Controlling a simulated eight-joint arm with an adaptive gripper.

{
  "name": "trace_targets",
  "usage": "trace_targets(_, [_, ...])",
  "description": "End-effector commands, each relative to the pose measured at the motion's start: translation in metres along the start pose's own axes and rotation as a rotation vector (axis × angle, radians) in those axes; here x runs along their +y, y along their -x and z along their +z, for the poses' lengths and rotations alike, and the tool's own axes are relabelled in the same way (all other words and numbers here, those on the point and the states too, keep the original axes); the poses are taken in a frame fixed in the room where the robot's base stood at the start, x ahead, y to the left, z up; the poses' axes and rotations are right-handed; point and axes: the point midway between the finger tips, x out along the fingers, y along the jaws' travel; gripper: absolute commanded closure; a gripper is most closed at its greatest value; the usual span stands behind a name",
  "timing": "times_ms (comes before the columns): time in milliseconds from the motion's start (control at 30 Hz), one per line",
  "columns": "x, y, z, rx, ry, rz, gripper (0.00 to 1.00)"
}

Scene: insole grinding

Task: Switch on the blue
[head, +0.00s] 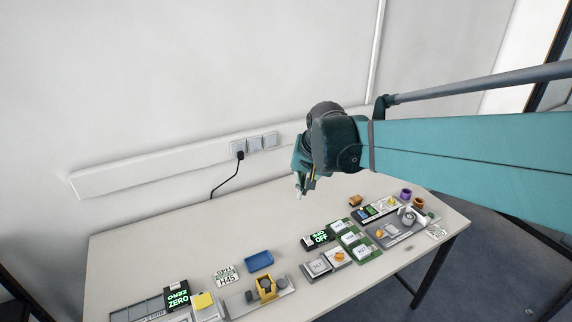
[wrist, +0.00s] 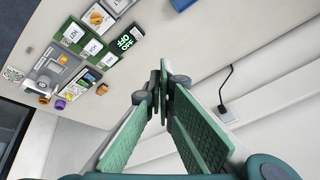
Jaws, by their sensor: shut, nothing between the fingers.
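A blue block-like piece (head: 260,261) lies on the table left of centre; a blue shape also shows at the top edge of the wrist view (wrist: 216,3). A small device (head: 372,212) at the right has a small blue-green part, which also shows in the wrist view (wrist: 84,80). A dark panel (head: 318,239) shows green text reading OFF; it also shows in the wrist view (wrist: 128,42). My gripper (head: 299,192) is shut and empty, above the back of the table, apart from all these. Its fingertips (wrist: 162,88) meet in the wrist view.
Several green-based modules (head: 353,239) stand right of centre. A grey machine (head: 393,233) and small coloured cups (head: 405,194) are at the right end. A ZERO panel (head: 177,297) and yellow piece (head: 267,286) stand at front left. Wall sockets (head: 262,142) hold a black plug. The back left table is clear.

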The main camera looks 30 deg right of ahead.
Motion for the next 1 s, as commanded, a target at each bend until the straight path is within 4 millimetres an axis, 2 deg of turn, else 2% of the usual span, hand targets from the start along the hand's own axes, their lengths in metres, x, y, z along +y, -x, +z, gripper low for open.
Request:
trace_targets(567, [0.047,-0.044,-0.077,-0.051,-0.23,0.049,1.0])
trace_targets(1000, [0.095,-0.084,-0.127,-0.087,-0.405,0.084,1.0])
